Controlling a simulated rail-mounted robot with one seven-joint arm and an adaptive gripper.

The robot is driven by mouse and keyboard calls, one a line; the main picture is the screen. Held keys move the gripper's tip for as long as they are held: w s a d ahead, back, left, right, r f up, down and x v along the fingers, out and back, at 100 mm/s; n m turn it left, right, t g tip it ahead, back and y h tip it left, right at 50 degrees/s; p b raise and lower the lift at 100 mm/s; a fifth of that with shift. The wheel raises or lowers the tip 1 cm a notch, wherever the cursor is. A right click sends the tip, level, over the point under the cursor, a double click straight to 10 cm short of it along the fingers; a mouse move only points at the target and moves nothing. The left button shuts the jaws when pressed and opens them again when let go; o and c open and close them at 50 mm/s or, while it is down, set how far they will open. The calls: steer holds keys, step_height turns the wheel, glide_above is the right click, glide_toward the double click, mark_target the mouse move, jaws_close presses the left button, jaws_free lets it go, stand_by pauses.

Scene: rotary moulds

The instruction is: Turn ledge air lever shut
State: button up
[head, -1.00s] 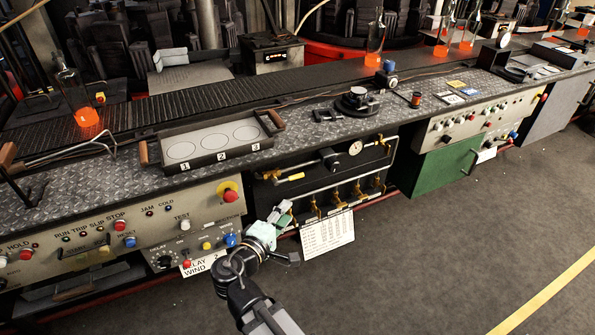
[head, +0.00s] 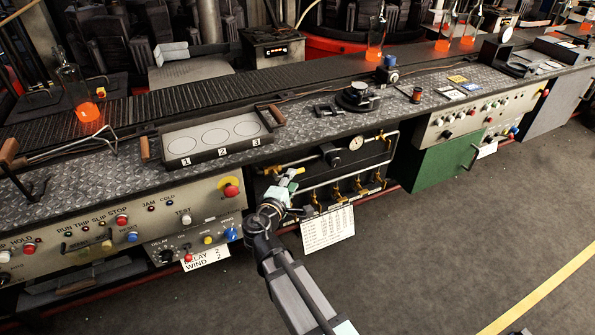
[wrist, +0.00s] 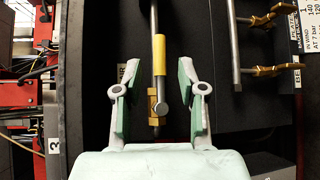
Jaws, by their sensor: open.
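The ledge air lever (wrist: 160,57) has a yellow sleeve and shows in the wrist view, lying in line with its metal pipe. Its brass valve body (wrist: 153,103) sits at the lever's near end. My gripper (wrist: 158,88) is open, with one green-padded finger on each side of the lever and valve, apart from both. In the head view my gripper (head: 287,181) is in front of the left part of the dark valve panel and hides most of the lever. The lettering beside the lever is partly covered by a finger.
Several brass valves (head: 361,187) line the lower pipe to the right; some also show in the wrist view (wrist: 266,71). A printed sheet (head: 328,228) hangs below. A pressure gauge (head: 356,142) is above. The ledge (head: 300,132) overhangs the panel. The floor in front is clear.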

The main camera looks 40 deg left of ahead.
mark_target(298, 170)
steer(key=shift+x, duration=2.8)
jaws_close()
